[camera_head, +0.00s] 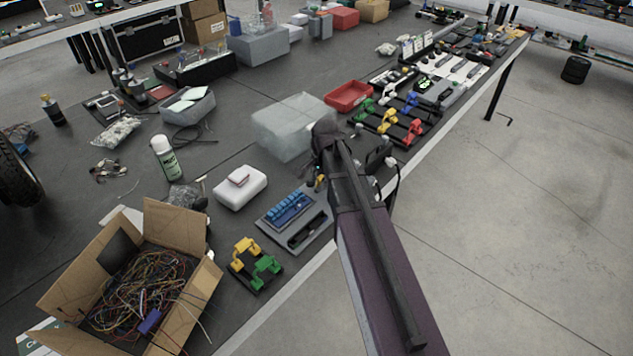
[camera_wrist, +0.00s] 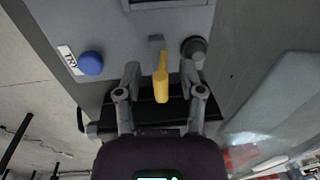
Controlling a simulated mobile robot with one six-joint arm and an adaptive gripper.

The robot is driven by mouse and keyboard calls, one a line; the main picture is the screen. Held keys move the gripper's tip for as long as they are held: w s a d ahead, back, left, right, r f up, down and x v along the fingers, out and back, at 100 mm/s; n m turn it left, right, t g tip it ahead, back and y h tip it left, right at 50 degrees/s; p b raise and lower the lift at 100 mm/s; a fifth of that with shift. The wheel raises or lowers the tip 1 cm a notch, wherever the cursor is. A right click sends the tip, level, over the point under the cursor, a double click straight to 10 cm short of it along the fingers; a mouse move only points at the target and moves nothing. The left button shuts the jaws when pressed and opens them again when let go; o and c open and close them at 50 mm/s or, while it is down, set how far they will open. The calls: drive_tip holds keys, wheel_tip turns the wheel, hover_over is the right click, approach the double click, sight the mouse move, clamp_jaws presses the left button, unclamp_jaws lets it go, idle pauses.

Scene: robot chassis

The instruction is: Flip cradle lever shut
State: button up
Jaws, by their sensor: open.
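A yellow lever (camera_wrist: 161,78) stands out from a grey panel (camera_wrist: 125,30) in the wrist view. I take it for the cradle lever, but the cradle itself is not clear. My gripper (camera_wrist: 162,70) is open, with one finger on each side of the lever and a gap on both sides. The lever's root is near a small grey tab at the panel. In the head view my arm covers this spot, and my gripper is mostly hidden behind the dark wrist.
A blue knob (camera_wrist: 91,64) sits left of the lever beside a white label, and a dark knob (camera_wrist: 194,48) sits close to the right finger. A translucent box (camera_head: 290,125), a red tray (camera_head: 349,96) and a blue-and-grey tray (camera_head: 268,222) stand around my wrist.

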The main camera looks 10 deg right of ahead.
clamp_jaws()
drive_tip(key=shift+a, duration=0.4)
drive_tip(key=shift+d, duration=0.5)
